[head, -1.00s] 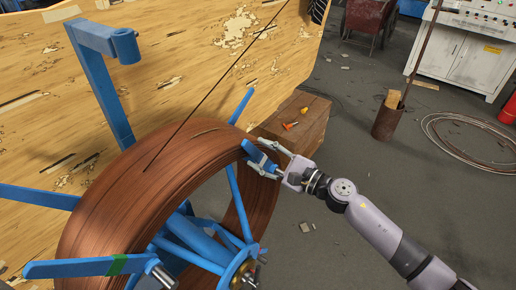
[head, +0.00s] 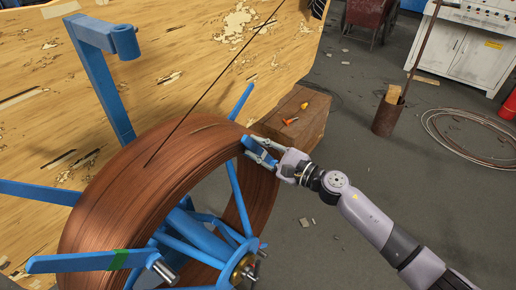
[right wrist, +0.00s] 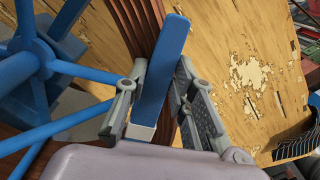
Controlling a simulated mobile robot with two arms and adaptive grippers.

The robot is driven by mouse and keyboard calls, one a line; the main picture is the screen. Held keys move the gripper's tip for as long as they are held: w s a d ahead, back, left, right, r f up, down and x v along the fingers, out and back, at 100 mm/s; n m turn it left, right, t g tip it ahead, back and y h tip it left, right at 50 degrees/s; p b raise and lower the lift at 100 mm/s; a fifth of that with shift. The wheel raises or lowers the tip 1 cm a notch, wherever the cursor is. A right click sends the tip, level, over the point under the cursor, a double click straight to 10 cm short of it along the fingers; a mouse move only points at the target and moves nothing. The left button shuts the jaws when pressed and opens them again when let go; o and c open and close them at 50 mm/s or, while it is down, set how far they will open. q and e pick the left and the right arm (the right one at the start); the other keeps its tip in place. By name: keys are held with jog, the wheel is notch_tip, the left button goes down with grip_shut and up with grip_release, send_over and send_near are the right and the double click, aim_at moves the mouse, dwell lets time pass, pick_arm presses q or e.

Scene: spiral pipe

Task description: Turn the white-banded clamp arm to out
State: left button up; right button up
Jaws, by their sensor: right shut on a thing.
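The white-banded clamp arm (head: 254,147) is a blue bar at the right rim of the brown wire coil (head: 110,205). In the right wrist view the bar (right wrist: 166,62) lies across the coil's strands, with its white band (right wrist: 139,132) low between the fingers. My right gripper (head: 262,152) is shut on this bar; its fingers (right wrist: 160,95) stand on either side of it. The gripper hides part of the bar in the head view. My left gripper is not in view.
A green-banded blue arm (head: 75,263) sticks out at the front left. Blue spokes (head: 237,195) fill the coil's centre. A blue post (head: 105,85) stands behind the coil, before a wooden panel (head: 190,50). A wooden crate (head: 300,140) stands behind my right gripper.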

grip_shut()
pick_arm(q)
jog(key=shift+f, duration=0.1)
pick_arm(e)
jog(key=shift+w+d+r, duration=0.2)
jog(key=shift+w, duration=0.05)
dwell(0.3)
